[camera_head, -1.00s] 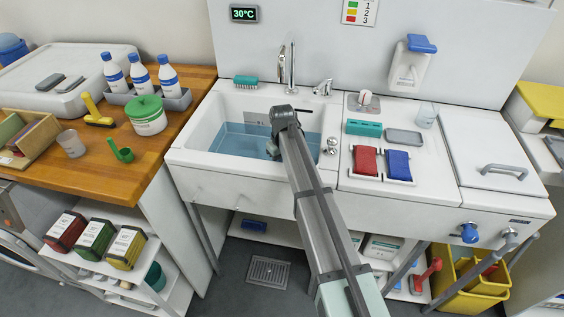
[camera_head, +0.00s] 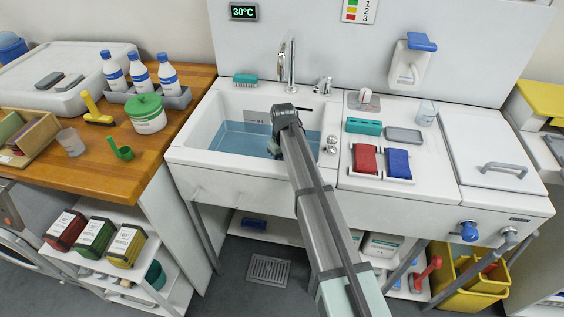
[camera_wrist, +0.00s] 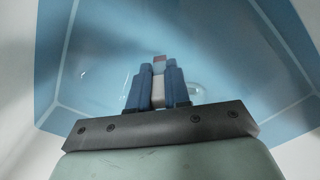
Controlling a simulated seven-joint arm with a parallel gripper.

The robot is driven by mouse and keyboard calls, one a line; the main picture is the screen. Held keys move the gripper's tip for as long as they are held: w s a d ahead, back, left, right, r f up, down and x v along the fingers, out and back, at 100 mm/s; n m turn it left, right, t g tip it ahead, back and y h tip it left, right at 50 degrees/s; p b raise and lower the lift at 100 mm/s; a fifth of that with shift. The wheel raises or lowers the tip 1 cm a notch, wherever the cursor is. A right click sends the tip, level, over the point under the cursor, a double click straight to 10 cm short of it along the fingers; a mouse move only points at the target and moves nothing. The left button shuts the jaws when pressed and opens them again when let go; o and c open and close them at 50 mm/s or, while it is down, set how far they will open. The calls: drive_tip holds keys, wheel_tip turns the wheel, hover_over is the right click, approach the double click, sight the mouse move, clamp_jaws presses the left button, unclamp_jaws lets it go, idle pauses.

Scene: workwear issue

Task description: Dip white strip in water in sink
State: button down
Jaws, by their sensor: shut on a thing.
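The sink (camera_head: 190,133) holds blue water (camera_head: 232,139), which also fills much of the wrist view (camera_wrist: 105,55). My gripper (camera_head: 274,150) is low inside the sink, mostly hidden behind my arm in the head view. In the wrist view its blue fingers (camera_wrist: 158,82) are shut on the white strip (camera_wrist: 158,92). The strip points away from me, and a reddish end (camera_wrist: 160,59) shows just past the fingertips. The strip is not visible in the head view. I cannot tell whether its tip touches the water.
The tap (camera_head: 288,65) stands at the sink's back edge, with a teal brush (camera_head: 245,79) to its left. Red (camera_head: 365,158) and blue (camera_head: 398,162) pads lie right of the sink. A wooden counter (camera_head: 178,115) with bottles and a green-lidded tub (camera_head: 147,113) is at left.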

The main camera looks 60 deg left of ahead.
drive_tip(key=shift+w+d, duration=0.3)
drive_tip(key=shift+s+a+r, duration=0.1)
drive_tip(key=shift+s+a, duration=0.35)
idle(2.3)
wheel_tip(320, 180, up, 20)
idle(1.9)
